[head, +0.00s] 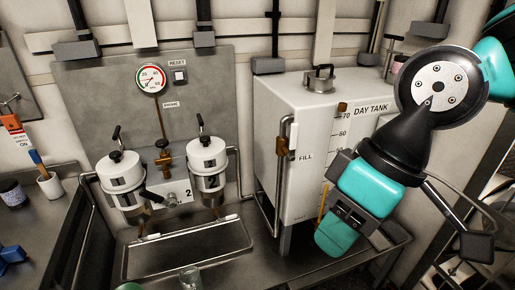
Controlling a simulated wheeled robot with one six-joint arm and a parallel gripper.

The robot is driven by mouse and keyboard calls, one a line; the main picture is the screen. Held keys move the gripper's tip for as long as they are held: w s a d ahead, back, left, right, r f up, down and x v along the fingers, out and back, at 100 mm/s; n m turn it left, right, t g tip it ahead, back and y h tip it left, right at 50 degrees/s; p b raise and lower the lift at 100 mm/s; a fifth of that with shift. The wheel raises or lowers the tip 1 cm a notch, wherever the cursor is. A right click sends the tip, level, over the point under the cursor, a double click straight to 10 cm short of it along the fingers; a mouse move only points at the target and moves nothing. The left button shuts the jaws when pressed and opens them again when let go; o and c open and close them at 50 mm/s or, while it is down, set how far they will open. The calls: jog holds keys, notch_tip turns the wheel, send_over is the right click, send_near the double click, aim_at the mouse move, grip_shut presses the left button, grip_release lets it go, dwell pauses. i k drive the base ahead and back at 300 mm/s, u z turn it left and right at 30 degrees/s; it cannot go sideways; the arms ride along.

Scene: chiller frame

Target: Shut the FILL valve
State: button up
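The FILL valve is the small brown-orange fitting (282,147) on the pipe at the left front of the white day tank (310,95), left of the printed word FILL. A pale upright piece beside the fitting looks like its lever, but I cannot tell its position surely. My gripper (340,228) hangs at the end of my arm, in front of the tank's right side and below right of the valve. It is apart from the valve in the picture. Its fingers do not show clearly, and I see nothing held. It covers part of the tank's scale and lower front.
Left of the tank stand two white canisters (125,178) with black handles, a pressure gauge (152,80) and a drip tray (185,250). A metal rail (387,249) runs along the front right. A glass jar (190,277) stands at the front. Space before the valve looks clear.

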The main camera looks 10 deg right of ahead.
aim_at(294, 134)
jog(key=u, duration=0.05)
jog(key=k, duration=0.5)
jog(key=z, duration=0.9)
jog(key=i, duration=0.8)
jog(key=u, duration=2.2)
